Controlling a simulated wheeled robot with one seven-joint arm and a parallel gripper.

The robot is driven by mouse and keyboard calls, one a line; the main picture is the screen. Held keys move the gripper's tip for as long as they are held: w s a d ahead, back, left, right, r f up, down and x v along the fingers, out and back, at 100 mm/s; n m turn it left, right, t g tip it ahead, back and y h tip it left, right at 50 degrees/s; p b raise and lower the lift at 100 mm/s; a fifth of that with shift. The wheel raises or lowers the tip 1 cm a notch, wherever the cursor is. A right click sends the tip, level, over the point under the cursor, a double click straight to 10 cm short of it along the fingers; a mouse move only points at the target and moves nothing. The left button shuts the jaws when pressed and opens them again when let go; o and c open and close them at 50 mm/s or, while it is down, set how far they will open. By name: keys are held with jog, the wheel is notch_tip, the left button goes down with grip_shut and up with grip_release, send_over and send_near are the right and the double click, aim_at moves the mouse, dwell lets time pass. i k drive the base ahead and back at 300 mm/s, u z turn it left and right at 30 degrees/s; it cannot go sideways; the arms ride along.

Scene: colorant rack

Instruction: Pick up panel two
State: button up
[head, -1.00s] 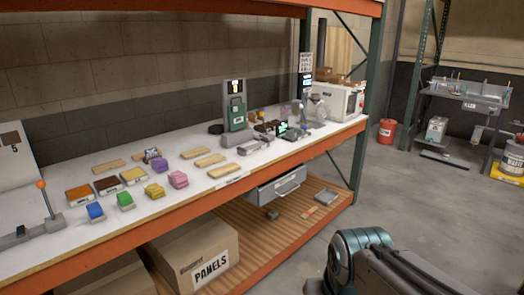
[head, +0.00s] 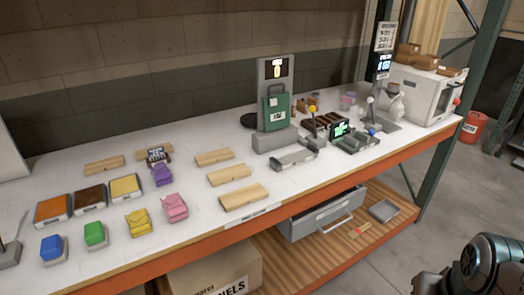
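Several light wooden panels lie on the white bench top (head: 330,185). Three lie in a column in the middle: a back one (head: 214,157), a middle one (head: 229,174) and a front one (head: 244,196). Another panel (head: 104,165) lies further left, beside a piece partly covered by a dark patterned item (head: 155,155). I cannot read any number on them, so I cannot tell which is panel two. A small label (head: 252,215) on the bench edge is unreadable. My gripper is not in view; only part of my arm shows at the lower right.
Coloured pouches, including a pink one (head: 174,207) and a yellow one (head: 139,222), stand left of the panels. A green-fronted device (head: 275,108) and a grey fixture (head: 295,157) stand to the right. A drawer (head: 325,215) hangs under the bench; a carton (head: 212,275) sits below.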

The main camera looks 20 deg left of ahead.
aim_at(228, 175)
jog(key=u, duration=0.5)
jog(key=i, duration=0.95)
jog(key=u, duration=1.4)
jog(key=i, duration=0.45)
jog(key=u, duration=0.45)
